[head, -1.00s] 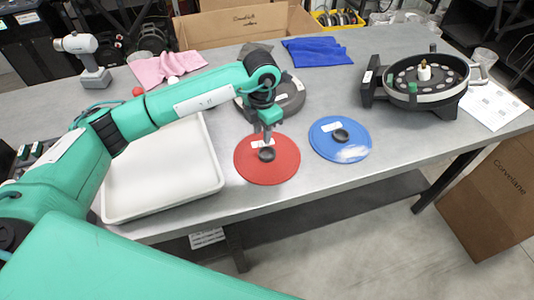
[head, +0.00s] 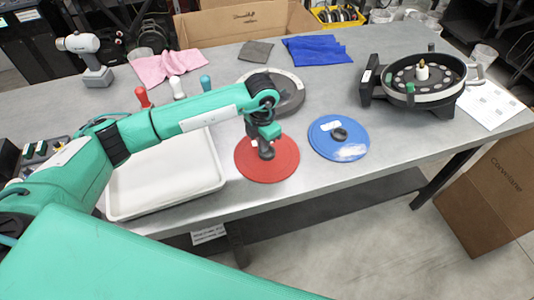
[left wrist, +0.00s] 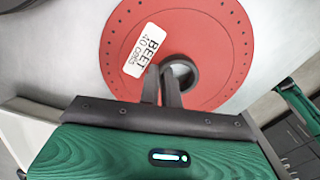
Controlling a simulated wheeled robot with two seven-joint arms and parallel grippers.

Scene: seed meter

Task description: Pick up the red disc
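The red disc (head: 283,172) lies flat on the grey table, between the white tray and the blue disc. It has a dark raised ring at its middle and a white label reading BEET (left wrist: 144,50). My left gripper (head: 266,152) points down at the ring and hides much of it in the head view. In the left wrist view my left gripper's two dark fingers (left wrist: 161,80) are close together at the near-left edge of the ring (left wrist: 181,72). Whether they grip its wall is unclear. My right gripper is not in view.
The blue disc (head: 323,146) lies just right. A white tray (head: 165,182) sits left, under my arm. A dark round part (head: 291,97) lies behind the red disc. The black seed meter (head: 435,103) stands at right. Cloths lie at the back.

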